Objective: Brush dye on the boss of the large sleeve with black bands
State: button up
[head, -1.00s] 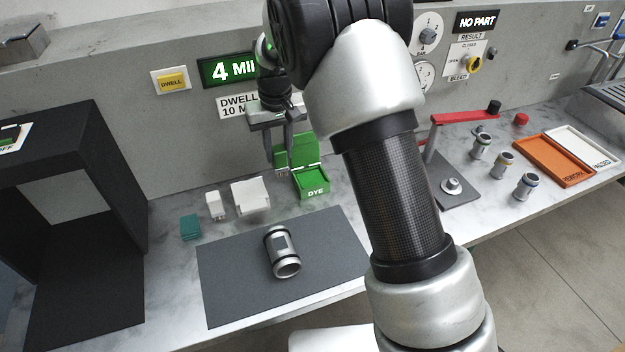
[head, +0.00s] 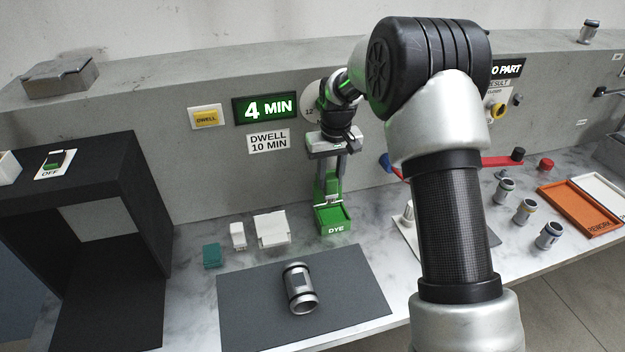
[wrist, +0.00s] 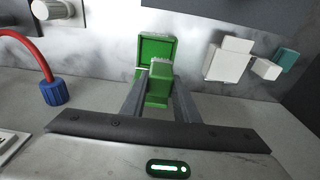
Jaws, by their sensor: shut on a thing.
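The large sleeve with black bands (head: 299,288) lies on its side on the dark grey mat (head: 350,290) in the head view. A flat lighter patch shows on its upper side; I cannot tell whether dye is on it. My gripper (head: 331,178) points down at the green dye box (head: 333,220) at the back of the bench. In the wrist view my gripper (wrist: 160,88) is shut on a green brush (wrist: 157,92) with pale bristles. The dye box (wrist: 157,43) lies just beyond the bristles; whether they touch it is unclear.
A white block (head: 271,229), a smaller white block (head: 237,236) and a teal block (head: 211,256) stand left of the dye box. A black booth (head: 90,220) is at the left. Smaller sleeves (head: 525,211) and an orange rework tray (head: 580,211) are at the right.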

aim_at(333, 195)
jog(key=shift+w+d+r, duration=0.1)
jog(key=shift+w+d, duration=0.1)
jog(key=shift+d, duration=0.4)
jog(key=shift+f+b, duration=1.75)
jog(key=shift+f, duration=1.3)
jog(key=shift+f+b, duration=0.4)
jog(key=shift+f, duration=0.15)
jog(key=shift+r+p, duration=2.15)
jog(key=shift+r, duration=1.45)
jog(key=shift+f, duration=0.1)
